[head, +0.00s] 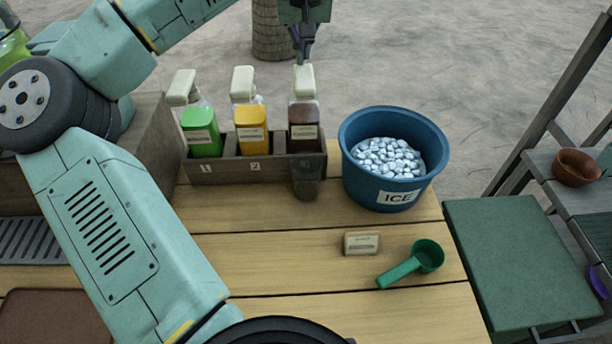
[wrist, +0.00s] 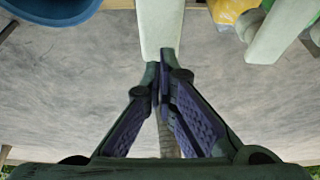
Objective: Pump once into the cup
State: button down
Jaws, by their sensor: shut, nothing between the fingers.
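Three pump bottles stand in a wooden rack (head: 235,170): a green one (head: 201,135), a yellow one (head: 251,130) and a dark brown one (head: 303,125). Each has a pale pump head. A clear, dark-looking cup (head: 306,182) stands in front of the brown bottle, below its pump head (head: 304,82). My gripper (head: 304,58) is shut and empty, pointing down just above or behind that pump head. In the wrist view the closed fingertips (wrist: 162,72) meet the edge of the pale pump head (wrist: 160,25); I cannot tell whether they touch it.
A blue ice bucket (head: 358,175) stands close to the right of the cup. A green scoop (head: 412,264) and a small labelled block (head: 361,243) lie on the wooden table (head: 300,265). A green board (head: 515,265) is at the right. My arm crosses the left side.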

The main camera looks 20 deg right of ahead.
notch_tip(320, 180, up, 6)
dwell(0.7)
dwell(0.4)
